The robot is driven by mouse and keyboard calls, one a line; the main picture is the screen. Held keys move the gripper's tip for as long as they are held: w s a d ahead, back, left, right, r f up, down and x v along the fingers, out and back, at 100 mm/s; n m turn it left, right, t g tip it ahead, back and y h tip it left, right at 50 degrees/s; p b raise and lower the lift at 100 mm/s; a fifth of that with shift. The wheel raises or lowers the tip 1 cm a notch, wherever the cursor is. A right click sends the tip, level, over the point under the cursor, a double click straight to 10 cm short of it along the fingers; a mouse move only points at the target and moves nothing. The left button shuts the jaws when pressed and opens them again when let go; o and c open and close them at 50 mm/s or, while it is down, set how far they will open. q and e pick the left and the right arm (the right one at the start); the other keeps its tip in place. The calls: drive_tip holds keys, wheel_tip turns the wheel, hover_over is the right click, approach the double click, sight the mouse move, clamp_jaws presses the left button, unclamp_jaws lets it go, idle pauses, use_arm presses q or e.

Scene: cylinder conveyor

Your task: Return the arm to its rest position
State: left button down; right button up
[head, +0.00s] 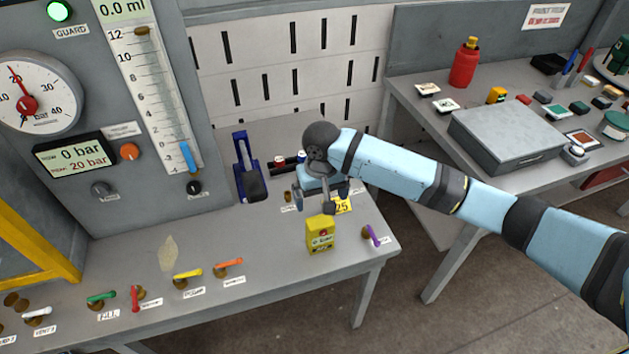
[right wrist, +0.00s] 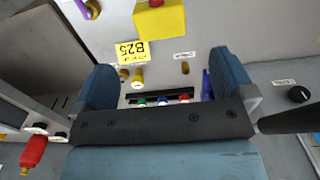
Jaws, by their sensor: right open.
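My right arm (head: 410,180) reaches in from the right over the grey bench in the head view. Its gripper (head: 322,197) points down above the back right part of the bench. In the right wrist view the gripper (right wrist: 163,78) has its two blue fingers wide apart with nothing held between them. A dark rack with small coloured caps (right wrist: 160,98) shows beyond the gripper's base. The yellow B25 tag (right wrist: 132,52) and a yellow box (right wrist: 160,20) lie farther up in that view. My left gripper is not in view.
The yellow box (head: 320,236) stands close in front of the gripper. A blue and black device (head: 247,170) stands left of it. A purple-handled valve (head: 372,236) is near the bench's right edge. A side table (head: 410,90) holds a grey case (head: 515,130) behind the arm.

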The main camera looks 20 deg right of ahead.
drive_tip(key=s+a+f+n+t+y, duration=0.1)
drive_tip(key=s+a+f+y, duration=0.1)
drive_tip(key=s, duration=0.5)
drive_tip(key=s+a+f+n+t+y, duration=0.1)
drive_tip(key=s+a+n, duration=0.15)
drive_tip(key=s, duration=0.45)
drive_tip(key=s+d+r+m+t+h, duration=0.1)
drive_tip(key=s+d+m+t+h, duration=0.15)
drive_tip(key=s+d, duration=1.3)
drive_tip(key=w+a+f+n+t+y+p, duration=0.1)
drive_tip(key=w+a+f+t+y+p, duration=0.1)
drive_tip(key=w+a+f+t+p, duration=0.2)
drive_tip(key=a+f+t+p, duration=0.2)
drive_tip(key=a+f, duration=0.1)
drive_tip(key=shift+w+a+f+n+y, duration=0.2)
drive_tip(key=shift+w+a+n+y, duration=0.1)
drive_tip(key=shift+w+a+y, duration=0.1)
drive_tip(key=shift+t, duration=0.25)
